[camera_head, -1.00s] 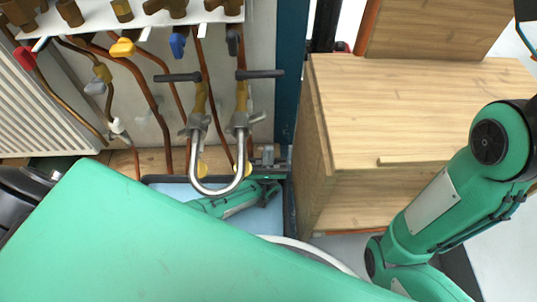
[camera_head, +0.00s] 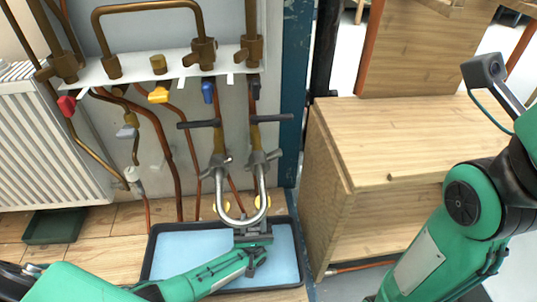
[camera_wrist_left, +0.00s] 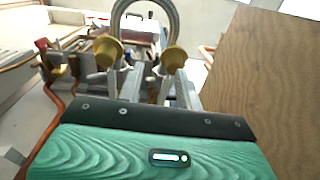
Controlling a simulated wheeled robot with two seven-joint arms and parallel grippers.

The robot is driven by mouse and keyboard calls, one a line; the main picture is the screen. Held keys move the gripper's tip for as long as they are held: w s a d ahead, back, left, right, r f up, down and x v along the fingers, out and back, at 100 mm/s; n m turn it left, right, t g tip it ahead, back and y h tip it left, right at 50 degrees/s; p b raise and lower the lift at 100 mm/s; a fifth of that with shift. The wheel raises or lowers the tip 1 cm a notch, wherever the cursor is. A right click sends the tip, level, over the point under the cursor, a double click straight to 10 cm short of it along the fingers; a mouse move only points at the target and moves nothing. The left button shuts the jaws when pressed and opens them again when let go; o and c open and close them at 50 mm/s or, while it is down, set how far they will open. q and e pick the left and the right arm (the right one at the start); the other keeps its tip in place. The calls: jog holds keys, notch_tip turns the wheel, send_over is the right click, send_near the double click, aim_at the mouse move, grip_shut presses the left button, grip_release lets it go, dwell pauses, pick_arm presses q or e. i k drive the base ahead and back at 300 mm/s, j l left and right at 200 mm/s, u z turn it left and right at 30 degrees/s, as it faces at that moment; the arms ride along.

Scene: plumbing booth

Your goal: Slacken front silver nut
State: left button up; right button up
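A U-shaped braided silver hose (camera_head: 241,220) hangs below two valves with dark lever handles. A silver nut sits at each upper end, the left nut (camera_head: 221,163) and the right nut (camera_head: 259,162). I cannot tell for sure which is the front one. My left gripper (camera_head: 253,234) is just at the bottom of the hose loop, below both nuts. In the left wrist view its two grey fingers (camera_wrist_left: 160,88) stand apart with nothing clearly between them, and the hose loop (camera_wrist_left: 150,12) shows beyond. My right arm shows at the right, but its gripper is out of view.
A black tray with a blue base (camera_head: 180,250) lies under the hose. Copper pipes and coloured valves hang from a white rail (camera_head: 130,68). A radiator (camera_head: 50,150) stands at left, with a small green tray (camera_head: 55,226) below. A wooden cabinet (camera_head: 400,135) bounds the right side.

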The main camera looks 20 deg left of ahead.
aim_at(256, 157)
jog(key=k+l+u, duration=0.5)
jog(key=k+l, duration=0.55)
